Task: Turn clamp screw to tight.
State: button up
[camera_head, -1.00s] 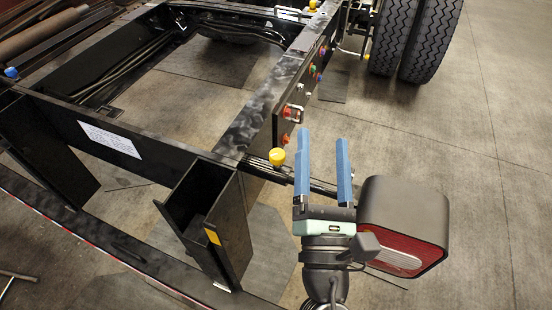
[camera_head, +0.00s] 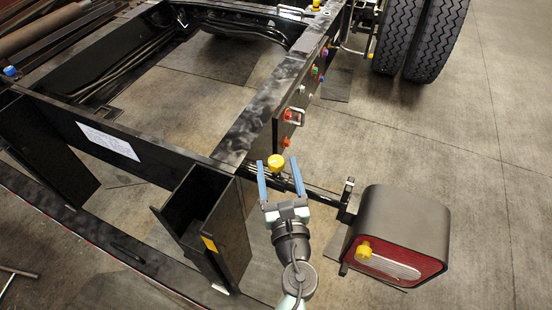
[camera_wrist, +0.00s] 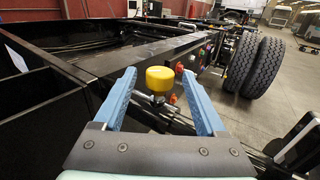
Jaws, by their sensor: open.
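A yellow clamp screw knob (camera_head: 275,161) stands upright on a dark rod (camera_head: 318,191) beside the frame corner. My gripper (camera_head: 277,167) is open, with its two blue fingers on either side of the knob in the head view. In the wrist view, the knob (camera_wrist: 159,78) shows between the open fingertips (camera_wrist: 160,86), with visible gaps on both sides. I see no finger touching it, and cannot tell how far beyond the tips it lies. A metal fitting shows under the knob.
The black chassis rail (camera_head: 262,118) with coloured fittings runs away behind. An open black post (camera_head: 205,220) is close on the left. Clear floor lies right.

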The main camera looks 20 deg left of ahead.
jog(key=shift+x, duration=1.15)
grip_shut()
